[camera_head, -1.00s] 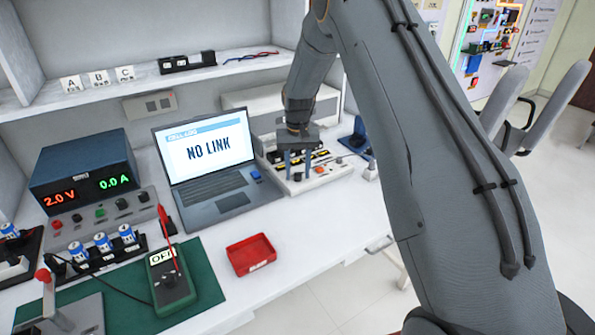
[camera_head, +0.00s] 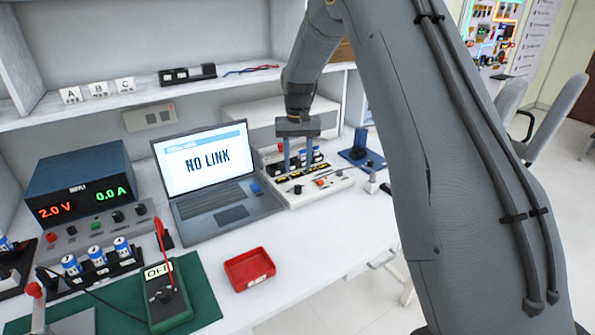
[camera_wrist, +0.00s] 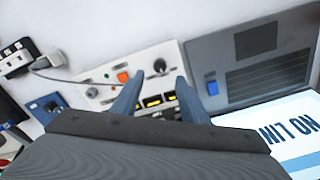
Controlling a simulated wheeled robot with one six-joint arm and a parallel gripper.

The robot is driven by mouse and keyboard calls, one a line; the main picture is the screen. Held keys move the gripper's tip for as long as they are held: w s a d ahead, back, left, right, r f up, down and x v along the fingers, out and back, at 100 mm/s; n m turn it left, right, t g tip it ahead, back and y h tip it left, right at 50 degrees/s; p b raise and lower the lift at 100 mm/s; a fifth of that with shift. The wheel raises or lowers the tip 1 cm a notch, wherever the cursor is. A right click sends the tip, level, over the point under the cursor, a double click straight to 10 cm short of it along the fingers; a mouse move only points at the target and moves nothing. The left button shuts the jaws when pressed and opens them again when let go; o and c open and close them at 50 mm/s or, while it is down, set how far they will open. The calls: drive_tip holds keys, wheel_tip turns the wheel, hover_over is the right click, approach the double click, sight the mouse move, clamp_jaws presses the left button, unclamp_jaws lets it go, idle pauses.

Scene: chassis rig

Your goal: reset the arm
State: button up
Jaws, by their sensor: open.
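My gripper (camera_head: 299,160) is open and points down above the white control panel (camera_head: 313,192), right of the laptop. In the wrist view my gripper (camera_wrist: 158,98) shows two separated blue-grey fingers over the same panel (camera_wrist: 160,60), with nothing seen between the tips. The panel carries an orange-red button, dark knobs and a row of yellow-marked slots. I cannot tell whether the fingers touch anything.
The laptop (camera_head: 205,170) reads "NO LINK". A power supply (camera_head: 82,184) shows 2.0 V and 0.0 A. A red tray (camera_head: 249,271) and a multimeter (camera_head: 167,300) lie in front. A blue stand (camera_head: 361,152) is right of the panel. A shelf (camera_head: 135,96) runs above.

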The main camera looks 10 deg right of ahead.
drive_tip(key=s+r+n, duration=0.1)
drive_tip(key=s+n, duration=0.1)
drive_tip(key=s, duration=3.4)
drive_tip(key=shift+r, duration=0.35)
